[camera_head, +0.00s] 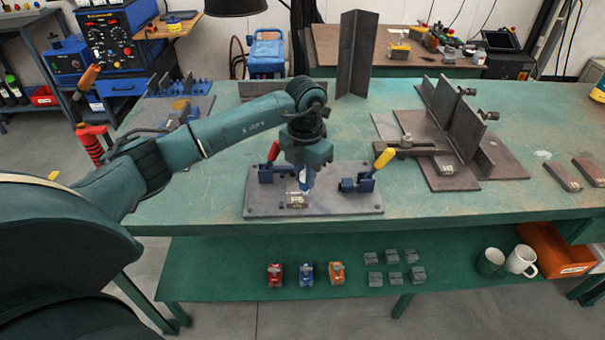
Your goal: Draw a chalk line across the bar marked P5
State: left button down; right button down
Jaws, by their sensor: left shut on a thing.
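My left gripper (304,184) points down over the grey fixture plate (345,206) near the front of the green table. It is shut on a small pale thing that looks like the chalk, mostly hidden by the fingers. A small bar with a light tag reading P5 (296,200) lies on the plate just below the fingertips. I cannot tell whether the chalk touches the bar. A blue clamp with a red handle (272,152) stands left of the gripper, and a blue clamp with a yellow handle (383,159) stands right of it. My right gripper is not in view.
A welded steel fixture with upright plates (462,125) stands to the right on the green table (230,165). An angle iron (356,55) stands upright at the back. Flat bars (563,176) lie at the far right. Colored blocks (306,273) and mugs (521,261) sit on the lower shelf.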

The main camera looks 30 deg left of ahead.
pick_arm(q)
jog(key=shift+w+d, duration=0.15)
jog(key=shift+d, duration=0.1)
notch_tip(320, 180, up, 7)
jog(key=p, duration=0.5)
dwell(0.3)
dwell(0.6)
